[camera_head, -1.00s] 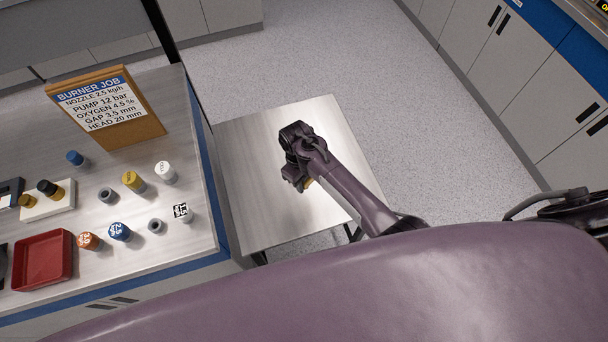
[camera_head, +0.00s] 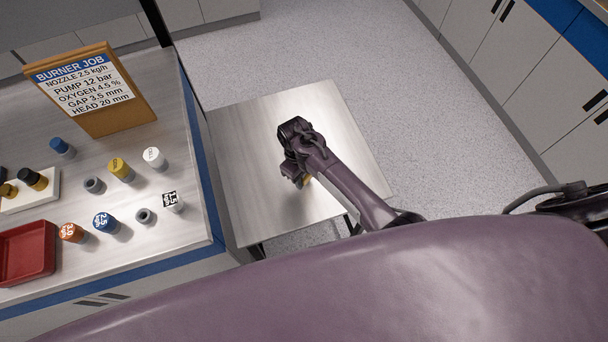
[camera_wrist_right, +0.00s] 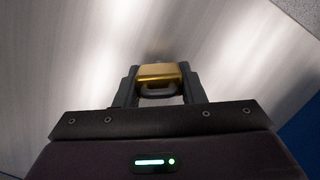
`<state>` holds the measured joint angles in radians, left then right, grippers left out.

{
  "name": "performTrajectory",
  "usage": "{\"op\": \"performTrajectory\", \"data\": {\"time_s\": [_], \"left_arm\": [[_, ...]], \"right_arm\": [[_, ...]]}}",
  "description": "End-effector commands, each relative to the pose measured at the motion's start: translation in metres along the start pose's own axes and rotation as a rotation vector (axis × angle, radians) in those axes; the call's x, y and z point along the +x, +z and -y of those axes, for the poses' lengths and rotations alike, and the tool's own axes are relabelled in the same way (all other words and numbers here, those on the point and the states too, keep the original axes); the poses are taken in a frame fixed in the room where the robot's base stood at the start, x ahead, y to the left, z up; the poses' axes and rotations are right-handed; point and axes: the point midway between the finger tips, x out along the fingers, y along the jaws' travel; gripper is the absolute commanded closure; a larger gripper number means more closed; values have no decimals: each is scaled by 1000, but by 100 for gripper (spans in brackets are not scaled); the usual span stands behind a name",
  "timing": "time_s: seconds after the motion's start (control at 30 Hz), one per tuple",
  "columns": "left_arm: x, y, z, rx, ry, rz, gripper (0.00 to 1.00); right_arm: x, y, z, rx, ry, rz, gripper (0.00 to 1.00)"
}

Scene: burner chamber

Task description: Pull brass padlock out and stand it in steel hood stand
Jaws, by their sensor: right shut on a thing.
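The brass padlock (camera_wrist_right: 160,75) is between the fingers of my right gripper (camera_wrist_right: 158,88) in the right wrist view. Its gold body points away from the wrist and its grey shackle is on the near side. The gripper is shut on the padlock. My left gripper is not in view. I cannot make out a steel hood stand for certain.
The small steel table (camera_head: 240,130) is otherwise bare. The workbench (camera_head: 195,225) at left holds several coloured caps, a red tray (camera_head: 28,252), a white block (camera_head: 45,198) and a job sign (camera_head: 95,88). Floor (camera_head: 330,50) is clear beyond the table.

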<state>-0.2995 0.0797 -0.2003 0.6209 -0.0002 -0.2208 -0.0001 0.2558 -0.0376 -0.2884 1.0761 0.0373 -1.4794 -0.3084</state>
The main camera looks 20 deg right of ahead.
Motion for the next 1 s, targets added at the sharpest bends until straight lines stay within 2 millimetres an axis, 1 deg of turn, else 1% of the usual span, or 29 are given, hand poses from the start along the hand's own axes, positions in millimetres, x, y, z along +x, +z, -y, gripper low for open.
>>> {"op": "performTrajectory", "data": {"time_s": [0.6,0.63,0.8,1.0], "left_arm": [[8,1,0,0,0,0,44],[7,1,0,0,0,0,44],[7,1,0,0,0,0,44],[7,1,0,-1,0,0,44]], "right_arm": [[11,-2,0,0,0,-1,100],[10,-2,0,0,0,-2,61],[10,-2,0,0,0,-1,39],[10,-2,0,0,0,-1,39]]}}
